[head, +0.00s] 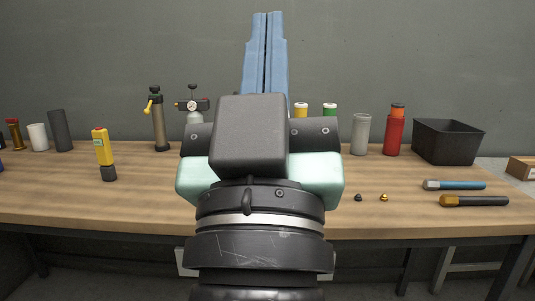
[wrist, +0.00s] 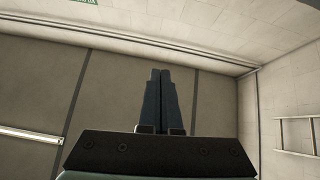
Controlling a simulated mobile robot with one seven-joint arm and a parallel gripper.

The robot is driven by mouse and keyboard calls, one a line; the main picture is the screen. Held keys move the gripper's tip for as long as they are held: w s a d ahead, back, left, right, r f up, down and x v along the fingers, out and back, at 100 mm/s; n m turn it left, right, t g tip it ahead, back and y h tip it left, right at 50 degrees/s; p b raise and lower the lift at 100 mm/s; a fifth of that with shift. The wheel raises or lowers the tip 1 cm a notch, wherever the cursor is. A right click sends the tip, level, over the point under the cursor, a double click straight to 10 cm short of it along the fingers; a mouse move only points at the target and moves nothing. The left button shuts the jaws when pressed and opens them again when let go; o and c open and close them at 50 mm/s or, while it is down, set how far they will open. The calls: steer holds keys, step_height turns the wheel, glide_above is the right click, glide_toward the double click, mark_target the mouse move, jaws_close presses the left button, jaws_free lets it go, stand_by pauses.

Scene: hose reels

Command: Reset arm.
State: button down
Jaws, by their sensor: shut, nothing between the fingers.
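My gripper (head: 267,22) is raised in the middle of the head view, its blue fingers pointing up in front of the grey wall. The fingers lie side by side, shut, with nothing between them. In the wrist view the gripper (wrist: 160,75) also shows shut and empty, against the wall and ceiling. My wrist and arm hide the middle of the workbench (head: 100,205) and whatever stands behind them.
On the bench, a yellow tool (head: 103,147), a sprayer (head: 157,120), a grey cylinder (head: 360,134), a red bottle (head: 394,132) and a black bin (head: 449,141) stand around my arm. Two handled tools (head: 474,201) lie at right. The front left is clear.

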step_height(320, 180, up, 30)
steer(key=s+y+p, duration=0.1)
steer(key=s+p, duration=0.2)
steer(key=p, duration=2.5)
steer(key=shift+r+m+t, duration=0.2)
steer(key=shift+m+t, duration=0.2)
